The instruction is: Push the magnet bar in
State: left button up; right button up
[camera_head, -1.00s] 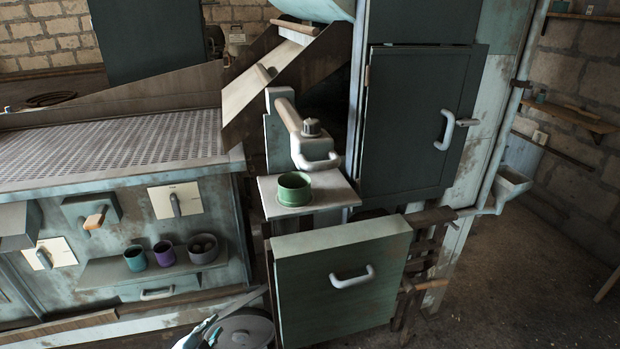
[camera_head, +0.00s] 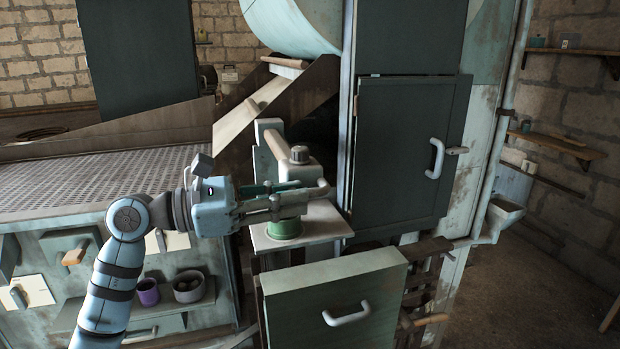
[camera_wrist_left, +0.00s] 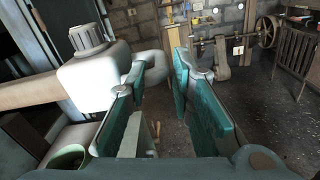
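The bar that I take to be the magnet bar (camera_head: 276,145) is brown with a pale end block, a dark knob and a pale loop handle (camera_head: 322,189). It reaches out over a small pale shelf. My left gripper (camera_head: 288,196) is level in front of the end block and hides part of it and the handle. In the left wrist view the gripper (camera_wrist_left: 166,72) is open, its green-padded fingers apart. The end block (camera_wrist_left: 92,75) is left of the fingers, and the handle (camera_wrist_left: 152,62) reaches toward the left fingertip; I cannot tell whether they touch. My right gripper is not in view.
A green cup (camera_head: 286,229) stands on the shelf (camera_head: 325,222) just below the gripper. A green box front with a handle (camera_head: 335,290) is below that. A closed dark cabinet door (camera_head: 402,150) stands to the right. Open floor lies at the lower right.

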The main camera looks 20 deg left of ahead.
aim_at(310, 193)
pick_arm(q)
jog(key=x, duration=0.2)
jog(key=shift+d+r, duration=0.15)
jog(key=shift+d, duration=0.3)
jog(key=shift+w+d+p, duration=0.15)
jog(key=shift+d+p, duration=0.1)
jog(key=shift+p, duration=0.05)
jog(key=shift+w, duration=0.2)
jog(key=shift+c, duration=0.3)
grip_shut()
